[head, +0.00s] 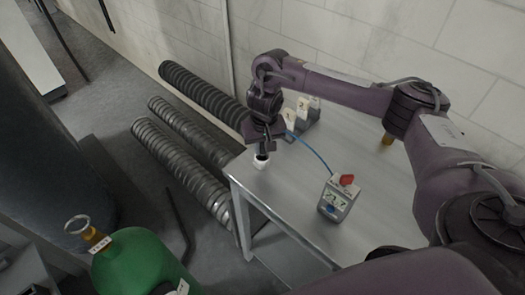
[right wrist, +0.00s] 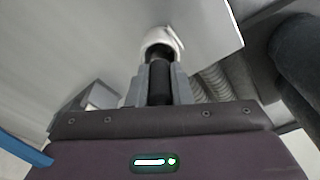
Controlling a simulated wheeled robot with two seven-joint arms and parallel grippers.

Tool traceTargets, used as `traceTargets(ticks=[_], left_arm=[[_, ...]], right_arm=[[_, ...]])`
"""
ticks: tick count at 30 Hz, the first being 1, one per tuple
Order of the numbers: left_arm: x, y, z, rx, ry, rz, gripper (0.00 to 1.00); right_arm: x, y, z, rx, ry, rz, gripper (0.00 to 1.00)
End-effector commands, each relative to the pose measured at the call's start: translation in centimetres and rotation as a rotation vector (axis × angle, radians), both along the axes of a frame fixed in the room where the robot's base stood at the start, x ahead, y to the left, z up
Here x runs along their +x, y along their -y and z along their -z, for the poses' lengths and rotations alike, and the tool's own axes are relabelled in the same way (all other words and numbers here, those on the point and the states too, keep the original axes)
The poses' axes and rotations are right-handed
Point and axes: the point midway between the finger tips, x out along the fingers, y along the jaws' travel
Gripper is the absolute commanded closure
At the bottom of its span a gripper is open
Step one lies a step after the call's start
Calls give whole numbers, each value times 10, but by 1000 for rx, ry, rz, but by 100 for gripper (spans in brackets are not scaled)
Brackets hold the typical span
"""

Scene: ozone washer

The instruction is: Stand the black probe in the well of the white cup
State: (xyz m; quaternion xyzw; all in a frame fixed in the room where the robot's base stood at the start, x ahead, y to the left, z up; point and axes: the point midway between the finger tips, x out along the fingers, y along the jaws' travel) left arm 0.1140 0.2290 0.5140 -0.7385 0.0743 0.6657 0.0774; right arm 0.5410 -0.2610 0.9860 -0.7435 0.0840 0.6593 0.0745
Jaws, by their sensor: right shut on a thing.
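The white cup (head: 260,164) stands near the left corner of the grey table (head: 305,185). My right gripper (head: 264,146) is directly above it, pointing down. In the right wrist view, the right gripper (right wrist: 159,85) is shut on the black probe (right wrist: 158,78), one finger on each side of it. The probe's far end meets the mouth of the white cup (right wrist: 160,36) and looks in line with it. How deep the tip sits in the well is hidden. My left gripper is not in view.
Pale labelled pieces (head: 303,106) stand behind. Corrugated hoses (head: 180,135) and a green cylinder (head: 140,262) are beyond the table's left edge.

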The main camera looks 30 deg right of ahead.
Motion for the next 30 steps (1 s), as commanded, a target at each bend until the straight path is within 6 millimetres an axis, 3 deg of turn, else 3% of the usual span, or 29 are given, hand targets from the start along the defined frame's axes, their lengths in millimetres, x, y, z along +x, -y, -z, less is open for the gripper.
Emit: traceTargets(ticks=[1, 5, 14, 15, 19, 30], left_arm=[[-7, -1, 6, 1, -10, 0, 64], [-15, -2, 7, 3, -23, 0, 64], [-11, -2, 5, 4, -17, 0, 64], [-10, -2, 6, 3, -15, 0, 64], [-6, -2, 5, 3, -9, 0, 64], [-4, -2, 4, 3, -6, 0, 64]], right_arm=[[0, 0, 10, 1, -2, 1, 100], [0, 0, 12, 1, 0, 0, 100], [0, 0, 14, 0, 0, 0, 100], [0, 0, 14, 0, 0, 0, 77], [0, 0, 14, 0, 0, 0, 60], [1, 0, 7, -1, 3, -1, 59]])
